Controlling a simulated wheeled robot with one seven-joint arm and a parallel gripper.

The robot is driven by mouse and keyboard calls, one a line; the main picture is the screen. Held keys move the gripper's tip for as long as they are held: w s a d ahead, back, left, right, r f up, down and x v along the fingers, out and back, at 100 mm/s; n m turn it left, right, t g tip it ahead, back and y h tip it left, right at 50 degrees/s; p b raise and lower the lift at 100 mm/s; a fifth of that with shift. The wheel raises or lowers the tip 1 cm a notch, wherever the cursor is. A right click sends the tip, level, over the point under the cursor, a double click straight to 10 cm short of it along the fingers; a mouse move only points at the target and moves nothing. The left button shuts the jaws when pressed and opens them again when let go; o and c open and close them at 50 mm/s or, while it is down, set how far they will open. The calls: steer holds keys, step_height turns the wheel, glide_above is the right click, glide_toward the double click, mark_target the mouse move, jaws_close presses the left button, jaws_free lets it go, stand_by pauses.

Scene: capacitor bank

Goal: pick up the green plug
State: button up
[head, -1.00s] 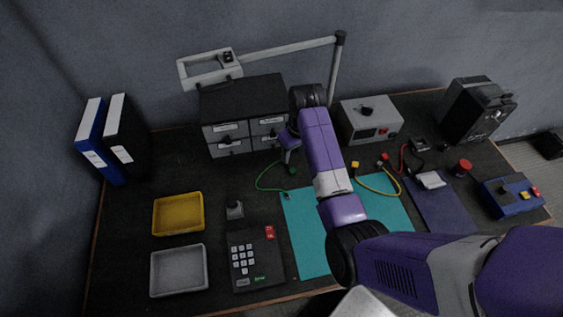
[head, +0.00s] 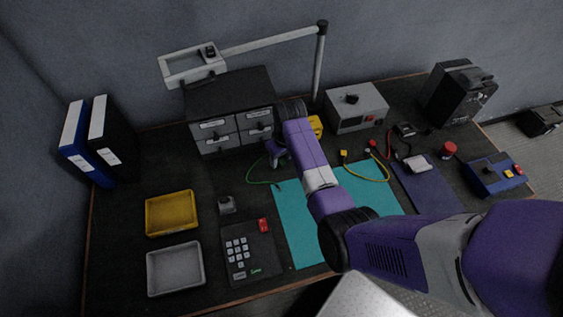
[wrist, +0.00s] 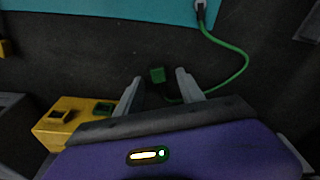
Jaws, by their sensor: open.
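The green plug (wrist: 157,75) lies on the dark desk in the wrist view, at the end of a green cable (wrist: 240,68). My gripper (wrist: 158,84) is open, with one finger on either side of the plug in the picture. The plug appears just ahead of or between the fingertips; I cannot tell its exact depth or any contact. In the head view my gripper (head: 278,158) is in front of the grey drawer cabinet, and the plug is hidden there. The green cable (head: 250,177) curves from there to the teal mat's edge.
A yellow box (wrist: 68,122) with a green socket is left of my gripper in the wrist view. The drawer cabinet (head: 229,105) stands close behind. The teal mat (head: 300,235) is in front. A yellow cable (head: 372,178) lies to the right.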

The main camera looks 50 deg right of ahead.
mark_target(281, 161)
jaws_close()
steer(key=shift+r, duration=0.2)
step_height(281, 161, up, 20)
stand_by(0.5)
steer(key=shift+f, duration=0.15)
